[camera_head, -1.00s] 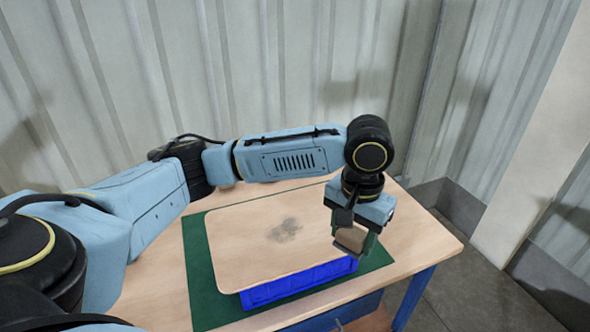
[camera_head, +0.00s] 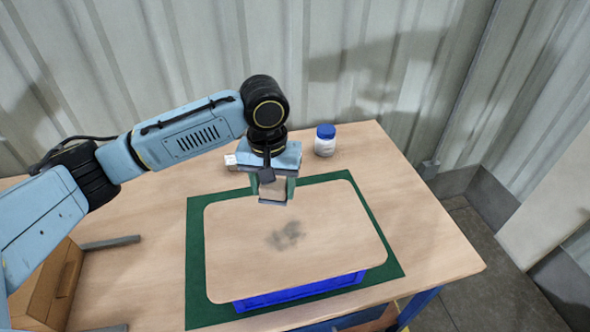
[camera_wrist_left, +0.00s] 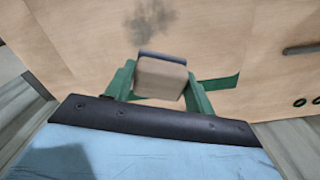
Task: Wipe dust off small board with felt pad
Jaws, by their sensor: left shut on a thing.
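The small board (camera_head: 330,225) is a pale wooden panel with rounded corners, lying over a blue bin (camera_head: 300,292) on a green mat (camera_head: 196,265). A grey dust smudge (camera_head: 286,236) is near its middle; the smudge also shows in the left wrist view (camera_wrist_left: 150,18). My left gripper (camera_head: 276,190) is shut on the felt pad (camera_head: 275,192), a beige block with a dark felt face, which shows between green fingers in the left wrist view (camera_wrist_left: 160,78). The pad is at the board's far side, beyond the smudge. I cannot tell whether it touches the board. My right gripper is not in view.
A white bottle with a blue lid (camera_head: 325,141) stands behind the mat. A small white object (camera_head: 230,160) lies behind my left gripper. A brown wooden box (camera_head: 48,285) is at the left. The table's right side (camera_head: 425,215) is clear.

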